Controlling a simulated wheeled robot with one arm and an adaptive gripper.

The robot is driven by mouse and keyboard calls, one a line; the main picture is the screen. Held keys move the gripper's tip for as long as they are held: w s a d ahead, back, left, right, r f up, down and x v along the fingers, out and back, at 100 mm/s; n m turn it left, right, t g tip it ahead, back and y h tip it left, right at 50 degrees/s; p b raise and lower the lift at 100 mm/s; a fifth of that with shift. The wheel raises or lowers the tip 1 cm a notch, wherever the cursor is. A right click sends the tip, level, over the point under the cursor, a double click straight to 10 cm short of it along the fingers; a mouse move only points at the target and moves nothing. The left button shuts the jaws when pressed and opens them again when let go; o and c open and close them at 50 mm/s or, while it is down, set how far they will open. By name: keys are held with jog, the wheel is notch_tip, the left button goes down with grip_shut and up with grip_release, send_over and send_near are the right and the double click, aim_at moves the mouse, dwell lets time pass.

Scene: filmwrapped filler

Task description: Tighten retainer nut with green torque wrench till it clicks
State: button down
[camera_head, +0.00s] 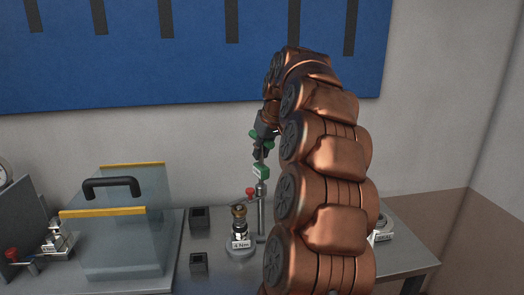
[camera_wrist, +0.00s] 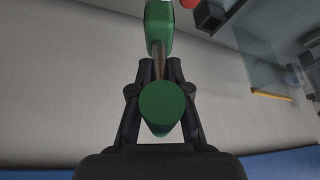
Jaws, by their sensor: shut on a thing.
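The green torque wrench hangs roughly upright from my gripper (camera_head: 264,140), with its green block (camera_head: 261,172) below the fingers and a metal part under that. In the wrist view, my gripper (camera_wrist: 160,68) is shut on the wrench, whose round green handle end (camera_wrist: 161,106) faces the camera. A brass-coloured piece (camera_head: 239,211), probably the retainer nut, tops a small fitting on a round base with a "4 N·m" label (camera_head: 240,244). The wrench is to the right of this fitting and higher. Whether its lower end touches the metal post (camera_head: 261,218) below it is unclear.
A red knob (camera_head: 250,191) sits beside the post. Two black square holders (camera_head: 199,218) (camera_head: 198,262) stand left of the fitting. A clear guard (camera_head: 120,236) with yellow edges and a black handle is further left. My arm hides much of the bench's right side; a labelled round item (camera_head: 383,228) shows beyond it.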

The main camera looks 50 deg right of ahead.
jog(key=shift+m+h+b, duration=0.3)
jog(key=shift+m+b, duration=0.3)
jog(key=shift+m, duration=0.2)
jog(key=shift+m+b, duration=0.3)
jog(key=shift+m, duration=0.3)
jog(key=shift+m+g+h+b, duration=0.3)
jog(key=shift+m+h+b, duration=0.1)
jog(key=shift+m, duration=0.1)
jog(key=shift+f+m+h+b, duration=0.1)
jog(key=shift+m+h+b, duration=0.25)
jog(key=shift+m, duration=0.45)
jog(key=shift+a+m+g, duration=0.1)
jog(key=shift+m+g, duration=0.2)
jog(key=shift+m, duration=0.2)
jog(key=shift+b, duration=0.35)
